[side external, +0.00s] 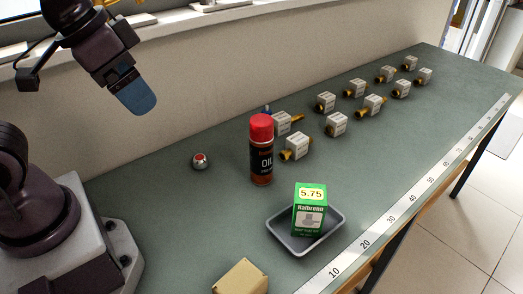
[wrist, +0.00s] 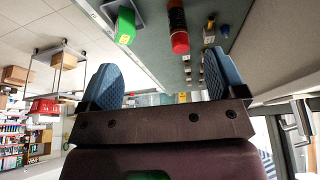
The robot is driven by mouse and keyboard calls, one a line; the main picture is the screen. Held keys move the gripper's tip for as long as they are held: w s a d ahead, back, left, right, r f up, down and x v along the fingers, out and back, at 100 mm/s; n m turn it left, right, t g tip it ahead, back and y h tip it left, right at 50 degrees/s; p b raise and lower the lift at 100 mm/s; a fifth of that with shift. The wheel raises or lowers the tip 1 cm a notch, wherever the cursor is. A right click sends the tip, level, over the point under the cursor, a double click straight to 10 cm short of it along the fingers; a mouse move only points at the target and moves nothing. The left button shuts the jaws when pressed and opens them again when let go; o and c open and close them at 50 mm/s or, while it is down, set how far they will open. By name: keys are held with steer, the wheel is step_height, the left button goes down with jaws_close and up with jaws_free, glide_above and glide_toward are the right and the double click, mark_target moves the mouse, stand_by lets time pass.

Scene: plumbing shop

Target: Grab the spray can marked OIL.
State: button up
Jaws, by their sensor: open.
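The spray can marked OIL (side external: 261,155) stands upright on the green bench, dark-bodied with a red cap. In the wrist view the can (wrist: 177,22) shows at the top, its red cap towards me. My gripper (side external: 138,103) is up at the left in the side view, well above the bench and apart from the can. In the wrist view my gripper's two blue fingers (wrist: 160,80) are spread wide, with nothing between them.
A green box (side external: 310,211) stands in a grey tray (side external: 279,239) in front of the can. A small silver thing with a red top (side external: 200,161) lies left of it. Several brass fittings with white labels (side external: 297,146) stand behind and right. A cardboard box (side external: 241,277) is at the front.

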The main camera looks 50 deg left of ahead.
step_height(320, 180, down, 5)
steer(key=d+m+g, duration=0.2)
steer(key=g, duration=0.1)
steer(key=m+t+y, duration=0.9)
steer(key=m+t, duration=0.5)
steer(key=m, duration=1.4)
glide_toward(257, 152)
steer(key=shift+n, duration=0.3)
steer(key=x, duration=0.7)
steer(key=shift+a+r, duration=0.35)
steer(key=shift+a, duration=0.05)
steer(key=shift+d+f+x, duration=0.15)
steer(key=shift+f+x, duration=0.05)
steer(key=shift+x, duration=1.2)
steer(key=shift+d+f+x, duration=0.1)
steer(key=shift+f+x, duration=0.05)
steer(key=shift+x, duration=1.2)
steer(key=shift+w, duration=0.15)
